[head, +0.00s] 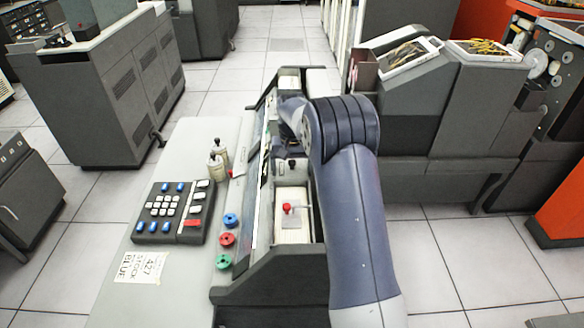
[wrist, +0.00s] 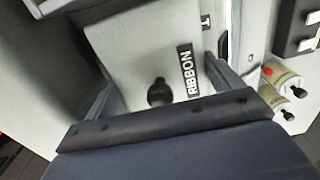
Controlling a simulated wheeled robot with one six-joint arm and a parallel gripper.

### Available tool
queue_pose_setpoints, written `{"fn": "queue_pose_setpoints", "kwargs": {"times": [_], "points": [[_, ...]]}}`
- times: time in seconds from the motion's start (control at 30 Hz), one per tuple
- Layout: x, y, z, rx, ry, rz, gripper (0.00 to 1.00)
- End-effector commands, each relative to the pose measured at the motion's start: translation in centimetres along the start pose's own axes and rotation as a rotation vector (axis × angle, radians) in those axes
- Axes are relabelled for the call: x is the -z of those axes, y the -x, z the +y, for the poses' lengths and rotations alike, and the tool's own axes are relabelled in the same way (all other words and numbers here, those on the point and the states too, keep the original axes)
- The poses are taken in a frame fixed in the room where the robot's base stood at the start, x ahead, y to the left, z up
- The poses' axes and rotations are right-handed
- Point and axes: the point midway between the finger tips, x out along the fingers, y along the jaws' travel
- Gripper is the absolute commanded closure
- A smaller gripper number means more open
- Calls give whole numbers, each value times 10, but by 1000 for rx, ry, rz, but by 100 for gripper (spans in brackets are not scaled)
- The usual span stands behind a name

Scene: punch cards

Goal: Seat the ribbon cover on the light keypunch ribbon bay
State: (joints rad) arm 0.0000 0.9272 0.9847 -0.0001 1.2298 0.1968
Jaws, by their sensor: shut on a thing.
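The ribbon cover (wrist: 140,60) is a pale plate with a black knob (wrist: 160,92) and a black RIBBON label (wrist: 187,72). My gripper (wrist: 165,82) has one finger on each side of it in the wrist view and is shut on it.
A keypad (head: 172,212), a paper note (head: 140,267), two bottles (head: 218,160) and blue, red (head: 227,239) and green spools lie on the desk. A red-knobbed part (head: 290,210) sits in the bed beside my arm. Grey machines stand on both sides; tiled floor is clear behind.

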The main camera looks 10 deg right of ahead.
Motion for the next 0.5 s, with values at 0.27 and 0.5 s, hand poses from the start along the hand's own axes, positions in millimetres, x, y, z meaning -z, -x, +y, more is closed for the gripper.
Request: {"fn": "queue_pose_setpoints", "kwargs": {"times": [0.27,0.5], "points": [[0,-2,0,0,0,0,38],[0,-5,0,0,0,1,38]]}}
